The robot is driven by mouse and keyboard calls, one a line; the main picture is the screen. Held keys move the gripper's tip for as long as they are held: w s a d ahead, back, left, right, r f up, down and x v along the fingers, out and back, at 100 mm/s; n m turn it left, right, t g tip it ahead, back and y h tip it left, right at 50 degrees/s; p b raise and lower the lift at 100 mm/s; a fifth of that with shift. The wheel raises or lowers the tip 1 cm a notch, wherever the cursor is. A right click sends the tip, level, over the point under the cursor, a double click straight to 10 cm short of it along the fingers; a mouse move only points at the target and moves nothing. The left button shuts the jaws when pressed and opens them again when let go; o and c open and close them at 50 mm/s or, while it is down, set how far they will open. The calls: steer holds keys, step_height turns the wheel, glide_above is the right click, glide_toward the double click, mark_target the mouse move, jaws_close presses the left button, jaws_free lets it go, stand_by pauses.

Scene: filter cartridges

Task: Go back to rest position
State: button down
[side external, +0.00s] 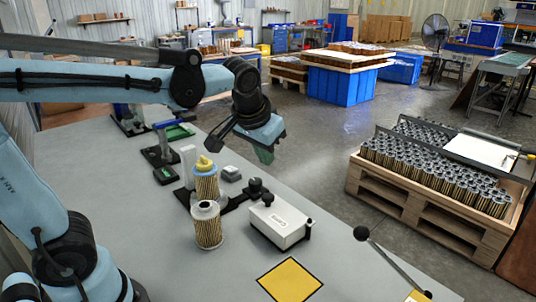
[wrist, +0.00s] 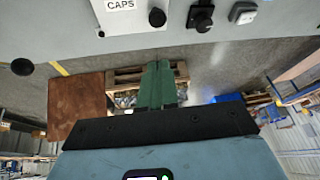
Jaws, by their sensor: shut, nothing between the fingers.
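My gripper (side external: 266,155) is raised above the far edge of the grey workbench (side external: 110,160), apart from everything on it. Its green fingers are together and empty; they also show in the wrist view (wrist: 158,84), side by side. A pleated filter cartridge (side external: 208,228) with a pale top stands upright on the bench. Another cartridge (side external: 205,184) with a yellow top stands just behind it, by a black fixture (side external: 236,199). A white box (side external: 281,221) sits to their right; its CAPS label shows in the wrist view (wrist: 122,4).
A yellow square (side external: 290,280) lies at the bench front. A lever with a black ball knob (side external: 361,233) stands at the right. Black stands (side external: 160,155) are at the bench's back left. A wooden crate (side external: 425,215) full of cartridges is on the floor beyond. Air around my gripper is clear.

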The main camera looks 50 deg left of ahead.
steer(key=s+d+f+m+t+h, duration=0.1)
steer(key=s+f+m+t+h, duration=0.1)
steer(key=s+f, duration=0.3)
steer(key=shift+s+d+t, duration=0.15)
steer(key=shift+s+t, duration=0.15)
steer(key=shift+s, duration=1.5)
steer(key=shift+f, duration=0.1)
